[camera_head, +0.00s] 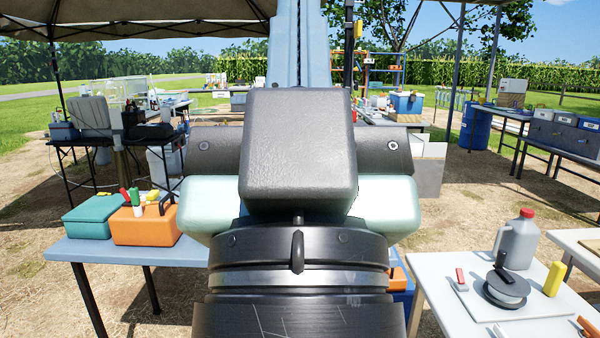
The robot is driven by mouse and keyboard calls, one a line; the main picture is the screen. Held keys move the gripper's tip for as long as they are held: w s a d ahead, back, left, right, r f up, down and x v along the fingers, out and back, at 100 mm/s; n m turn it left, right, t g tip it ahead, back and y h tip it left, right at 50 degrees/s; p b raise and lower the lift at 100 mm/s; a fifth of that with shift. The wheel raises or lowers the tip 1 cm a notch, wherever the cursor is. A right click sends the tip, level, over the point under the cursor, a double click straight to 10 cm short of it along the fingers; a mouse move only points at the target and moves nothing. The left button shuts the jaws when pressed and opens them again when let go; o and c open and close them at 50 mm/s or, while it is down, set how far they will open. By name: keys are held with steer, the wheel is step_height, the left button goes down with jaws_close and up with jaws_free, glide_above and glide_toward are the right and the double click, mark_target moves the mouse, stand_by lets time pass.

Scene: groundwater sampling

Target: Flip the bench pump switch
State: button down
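I cannot pick out the bench pump or its switch in the head view. The large black and pale green body filling the middle is part of my own arm and hides much of what lies behind it. The fingers of my gripper do not show. Nothing visible is held.
A blue-grey table (120,251) at left holds a teal box (93,216) and an orange box (148,228). A white table (440,300) at right holds a grey jug (517,243), a black round device (506,289) and a yellow item (554,279). Dirt ground lies between.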

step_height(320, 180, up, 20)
steer(key=p, duration=1.7)
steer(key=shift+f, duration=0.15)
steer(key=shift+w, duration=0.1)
